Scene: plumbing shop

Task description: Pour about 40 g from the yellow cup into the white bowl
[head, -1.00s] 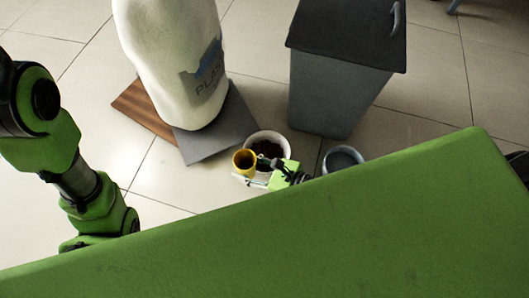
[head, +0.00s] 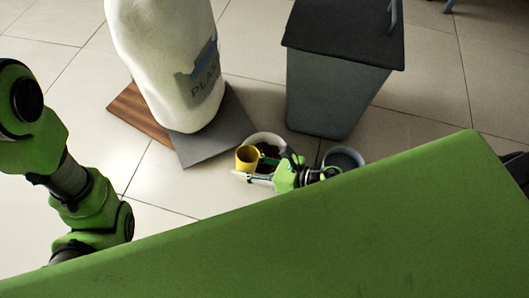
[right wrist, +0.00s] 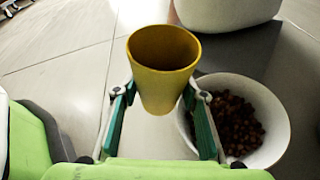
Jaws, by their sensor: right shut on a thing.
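The yellow cup (head: 247,159) is held by my right gripper (head: 258,174) near the floor, at the left front edge of the white bowl in the head view. In the right wrist view the cup (right wrist: 163,70) stands about upright between the two fingers (right wrist: 160,112), its mouth open; I see its inner wall but no clear contents. The white bowl (right wrist: 281,128) is right of the cup there and holds brown pellets (right wrist: 240,125). In the head view the bowl (head: 268,136) is partly hidden by the cup and gripper. My left gripper is not in view.
A large white sack (head: 170,70) stands on grey and brown boards (head: 215,140) behind the bowl. A grey bin (head: 335,85) stands behind right. A grey round container (head: 343,157) is right of the gripper. Tiled floor left of the cup is clear.

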